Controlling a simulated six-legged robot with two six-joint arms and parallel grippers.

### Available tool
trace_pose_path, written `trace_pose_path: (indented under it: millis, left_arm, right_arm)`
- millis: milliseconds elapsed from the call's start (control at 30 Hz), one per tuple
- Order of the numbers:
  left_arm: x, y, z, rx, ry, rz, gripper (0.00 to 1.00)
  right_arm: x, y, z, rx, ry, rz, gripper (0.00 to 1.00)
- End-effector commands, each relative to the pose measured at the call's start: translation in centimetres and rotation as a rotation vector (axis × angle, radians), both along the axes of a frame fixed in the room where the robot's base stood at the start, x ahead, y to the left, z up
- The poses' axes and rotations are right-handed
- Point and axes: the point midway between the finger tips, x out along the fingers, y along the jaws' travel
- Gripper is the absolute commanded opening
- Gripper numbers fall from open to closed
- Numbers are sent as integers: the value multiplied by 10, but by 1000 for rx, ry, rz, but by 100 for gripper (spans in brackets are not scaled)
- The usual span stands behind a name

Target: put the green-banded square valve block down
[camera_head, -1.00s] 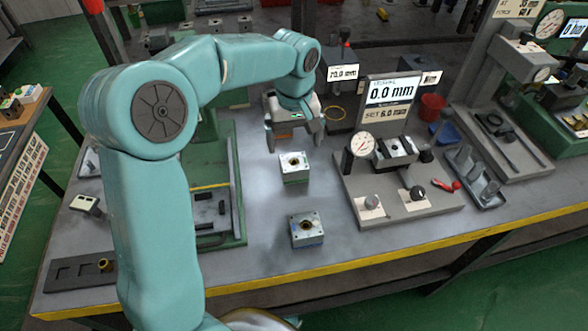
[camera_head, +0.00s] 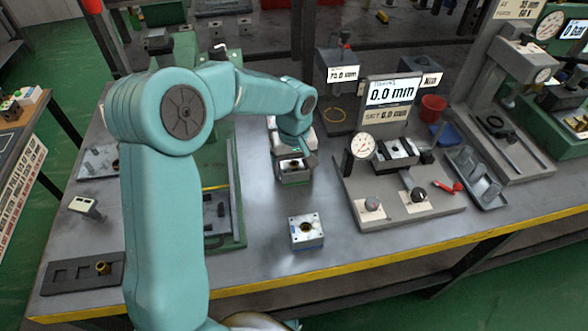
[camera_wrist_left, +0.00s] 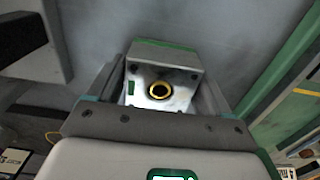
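The green-banded square valve block (camera_head: 293,172) stands upright on the grey bench, directly below my left gripper (camera_head: 294,165). In the left wrist view the block (camera_wrist_left: 165,92) shows a pale top with a brass-ringed hole and a green band along one edge. It sits between the two fingers of my left gripper (camera_wrist_left: 163,90). The fingers straddle the block closely on both sides; whether they press on it I cannot tell. In the head view my wrist hides the block's far part. My right gripper is not in view.
A second square block (camera_head: 306,231) with a blue mark stands nearer the bench's yellow front edge. A gauge fixture (camera_head: 400,185) with a dial and displays is to the right. A green-based stand (camera_head: 228,200) is on the left. Bare bench lies between the two blocks.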

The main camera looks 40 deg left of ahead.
Motion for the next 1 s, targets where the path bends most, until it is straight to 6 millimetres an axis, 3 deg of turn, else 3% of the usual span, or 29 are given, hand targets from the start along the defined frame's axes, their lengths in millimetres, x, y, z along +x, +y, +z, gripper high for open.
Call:
trace_pose_path:
  millis: [33,133,200,467,633,767,1000]
  left_arm:
    - [0,0,0,0,0,0,62]
    - [0,0,0,0,0,0,30]
    - [0,0,1,1,-2,0,16]
    - [1,0,5,1,-3,0,16]
    - [1,0,23,2,-6,0,16]
    - [1,0,51,2,-7,1,16]
    - [1,0,119,1,-8,0,16]
  right_arm:
    - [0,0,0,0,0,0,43]
    - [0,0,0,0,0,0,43]
    - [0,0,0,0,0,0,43]
    - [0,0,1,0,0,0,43]
    - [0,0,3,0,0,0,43]
    - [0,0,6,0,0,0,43]
    - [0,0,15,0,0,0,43]
